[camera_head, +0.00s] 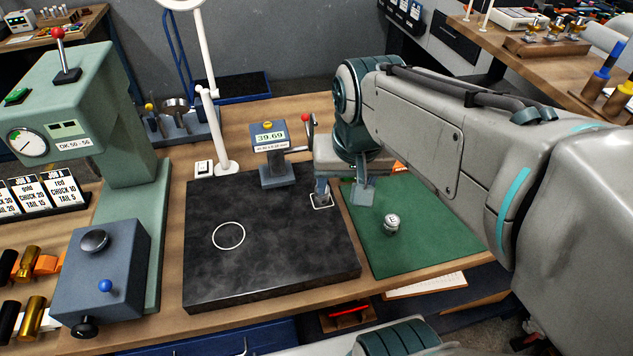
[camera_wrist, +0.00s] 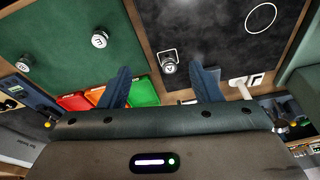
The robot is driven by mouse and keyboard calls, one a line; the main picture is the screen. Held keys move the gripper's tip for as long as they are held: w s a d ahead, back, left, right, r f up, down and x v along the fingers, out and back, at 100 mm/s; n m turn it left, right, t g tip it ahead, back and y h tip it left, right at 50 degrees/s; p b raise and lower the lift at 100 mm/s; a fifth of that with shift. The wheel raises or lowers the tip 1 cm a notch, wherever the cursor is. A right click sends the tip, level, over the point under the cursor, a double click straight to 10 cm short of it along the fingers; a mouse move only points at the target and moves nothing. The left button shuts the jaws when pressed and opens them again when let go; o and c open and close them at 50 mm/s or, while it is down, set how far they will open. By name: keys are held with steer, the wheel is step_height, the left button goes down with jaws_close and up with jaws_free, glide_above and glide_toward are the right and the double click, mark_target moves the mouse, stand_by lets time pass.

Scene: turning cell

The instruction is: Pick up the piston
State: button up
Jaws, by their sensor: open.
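Several small silver cylinders look like pistons; I cannot tell which one the task means. One (camera_wrist: 168,66) stands in a white square outline on the black plate (camera_head: 270,270), its top marked with a letter. A second, marked E, stands on the green mat (camera_head: 425,255); this E cylinder (camera_head: 392,224) also shows in the wrist view (camera_wrist: 99,40). A third (camera_wrist: 25,62) stands farther left on the mat there. My gripper (camera_wrist: 161,70) is open and empty.
A gauge with a 39.69 display (camera_head: 270,138) stands behind the plate, close to my gripper. A white lamp stand (camera_head: 222,165) and a green press (camera_head: 125,160) are to the left. Red, orange and green bins (camera_wrist: 143,92) lie beyond the fingers. The plate's circled area is clear.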

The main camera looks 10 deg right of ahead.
steer(key=w+f+m+g+b, duration=0.3)
steer(key=w+m+b, duration=0.35)
steer(key=w, duration=0.75)
steer(key=shift+m, duration=0.25)
steer(key=f, duration=0.8)
steer(key=shift+w+a+f+p, duration=0.15)
steer(key=shift+w+a+p, duration=0.05)
steer(key=shift+p, duration=0.15)
steer(key=shift+s+d+f+p, duration=0.1)
steer(key=shift+f+p, duration=0.05)
steer(key=shift+f, duration=1.25)
steer(key=shift+s+d+f+p, duration=0.1)
steer(key=shift+f+p, duration=0.05)
steer(key=shift+f, duration=1.2)
steer(key=shift+c, duration=0.4)
steer(key=c, duration=1.1)
